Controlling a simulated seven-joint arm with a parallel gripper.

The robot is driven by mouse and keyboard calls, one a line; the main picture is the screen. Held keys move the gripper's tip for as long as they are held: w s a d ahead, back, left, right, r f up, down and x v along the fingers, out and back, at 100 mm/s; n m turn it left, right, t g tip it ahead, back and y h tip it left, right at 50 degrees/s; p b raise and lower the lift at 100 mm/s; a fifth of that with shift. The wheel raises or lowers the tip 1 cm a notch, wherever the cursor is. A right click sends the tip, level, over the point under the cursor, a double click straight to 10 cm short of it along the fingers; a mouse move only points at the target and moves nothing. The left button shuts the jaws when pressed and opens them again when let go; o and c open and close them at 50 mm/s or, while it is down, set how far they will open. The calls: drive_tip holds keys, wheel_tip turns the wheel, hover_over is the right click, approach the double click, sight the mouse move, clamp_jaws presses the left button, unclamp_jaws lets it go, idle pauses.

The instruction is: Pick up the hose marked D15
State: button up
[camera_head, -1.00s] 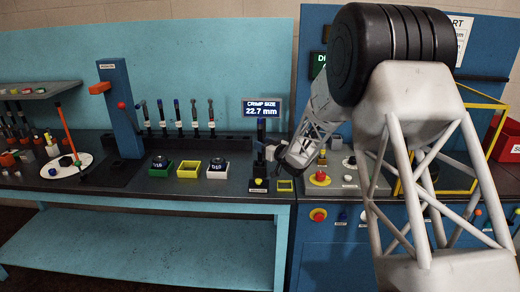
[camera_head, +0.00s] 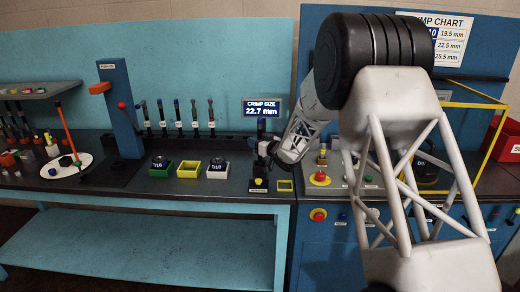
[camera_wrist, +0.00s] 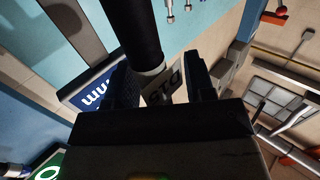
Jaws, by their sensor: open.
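A black hose with a white tag (camera_wrist: 160,86) runs between my fingers in the wrist view; the tag's print is turned over and seems to read D15. The hose's dark body (camera_wrist: 130,28) extends up past the fingertips. My gripper (camera_wrist: 161,82) is open, with one finger on each side of the hose. In the head view the upright hose (camera_head: 262,128) stands at a small black holder (camera_head: 259,186) at the bench's right end, below the crimp size display. My gripper (camera_head: 268,150) is at its right side, and its fingers are hard to make out there.
The crimp size display (camera_head: 264,107) stands close behind the gripper. Several hoses stand in a rack (camera_head: 185,138) to the left. A green bin (camera_head: 161,171), a yellow bin (camera_head: 189,169) and a white bin (camera_head: 217,172) sit on the bench. A yellow frame (camera_head: 487,150) is at the right.

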clamp_jaws()
drive_tip(key=shift+r, duration=0.1)
wheel_tip(320, 180, up, 10)
idle(1.0)
idle(0.4)
